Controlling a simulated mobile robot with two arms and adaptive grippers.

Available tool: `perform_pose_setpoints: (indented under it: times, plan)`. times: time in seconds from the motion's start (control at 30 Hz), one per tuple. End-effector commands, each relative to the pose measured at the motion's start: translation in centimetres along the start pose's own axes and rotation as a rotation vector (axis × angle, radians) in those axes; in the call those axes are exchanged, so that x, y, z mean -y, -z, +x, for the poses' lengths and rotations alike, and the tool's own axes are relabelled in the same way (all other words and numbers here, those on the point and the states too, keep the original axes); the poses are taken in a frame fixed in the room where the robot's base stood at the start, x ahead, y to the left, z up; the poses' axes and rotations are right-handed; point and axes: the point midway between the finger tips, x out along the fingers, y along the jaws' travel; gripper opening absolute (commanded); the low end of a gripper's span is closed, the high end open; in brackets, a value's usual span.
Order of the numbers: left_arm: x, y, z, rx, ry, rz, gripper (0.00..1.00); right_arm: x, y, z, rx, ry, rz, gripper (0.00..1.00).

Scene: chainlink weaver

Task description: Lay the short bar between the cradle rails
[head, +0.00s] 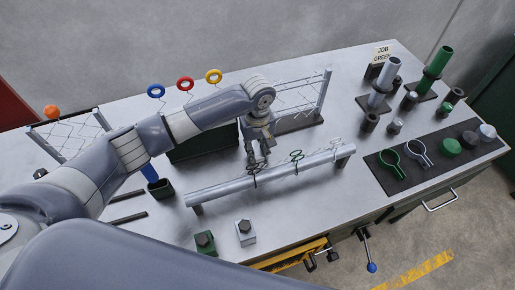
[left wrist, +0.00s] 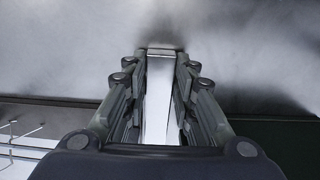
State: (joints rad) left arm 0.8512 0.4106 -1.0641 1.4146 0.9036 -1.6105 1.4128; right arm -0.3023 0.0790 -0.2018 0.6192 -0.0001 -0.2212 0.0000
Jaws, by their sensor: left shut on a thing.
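The cradle (head: 225,186) is a pale metal rail assembly, raised on short dark feet and lying diagonally across the middle of the bench. Dark, green and grey hooks sit along it. My left gripper (head: 259,160) points down at its far side, near the dark hook (head: 255,170). In the left wrist view, my left gripper (left wrist: 160,52) is shut on a pale, smooth, flat-looking piece (left wrist: 158,95), likely the short bar. In the head view the fingers hide most of this piece. I cannot tell whether it touches the rails. My right gripper is out of view.
A mesh frame (head: 300,97) stands behind, with a dark green bin (head: 205,146) beside my arm. Two small blocks (head: 246,232) stand in front of the cradle. Upright tubes (head: 437,62) and a dark mat (head: 407,178) with rings are at right.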

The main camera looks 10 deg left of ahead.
Motion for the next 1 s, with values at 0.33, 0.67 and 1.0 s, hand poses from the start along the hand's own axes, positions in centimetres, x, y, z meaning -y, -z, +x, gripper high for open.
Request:
perform_pose_setpoints:
  times: [0.33,0.67,1.0]
  plan:
    - [0.0,0.0,0.2,0.001,0.000,0.000,0.45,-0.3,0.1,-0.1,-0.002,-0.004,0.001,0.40]
    - [0.0,0.0,0.1,0.000,0.000,0.000,0.45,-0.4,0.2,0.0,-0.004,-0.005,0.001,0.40]
    - [-0.2,0.1,-5.1,-0.002,-0.005,0.002,0.45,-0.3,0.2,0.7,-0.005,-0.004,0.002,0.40]
